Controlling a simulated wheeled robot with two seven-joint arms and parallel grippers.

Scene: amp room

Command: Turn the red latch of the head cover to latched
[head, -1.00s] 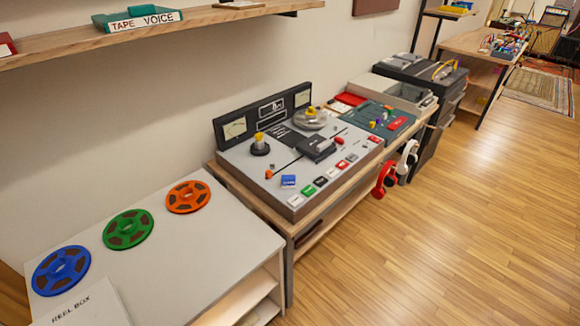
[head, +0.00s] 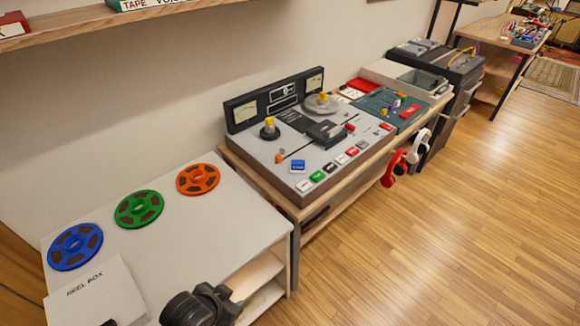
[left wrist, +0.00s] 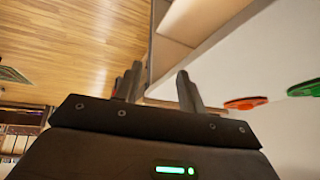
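The tape deck (head: 290,176) stands on a wooden bench with its panel facing up. The dark head cover (head: 326,132) sits in the middle of the panel. A small red latch (head: 349,127) shows at its right end; its exact angle is too small to tell. My left gripper (head: 222,298) is low at the bottom of the head view, by the front edge of the white shelf unit, well away from the deck. In the left wrist view its two fingers (left wrist: 158,80) are apart with nothing between them. My right gripper is not in view.
Blue (head: 75,246), green (head: 138,208) and orange (head: 198,179) reels and a reel box (head: 96,296) lie on the white top. Red headphones (head: 393,168) hang at the bench front. A wall shelf (head: 110,22) overhangs at upper left. The wooden floor (head: 420,250) is clear.

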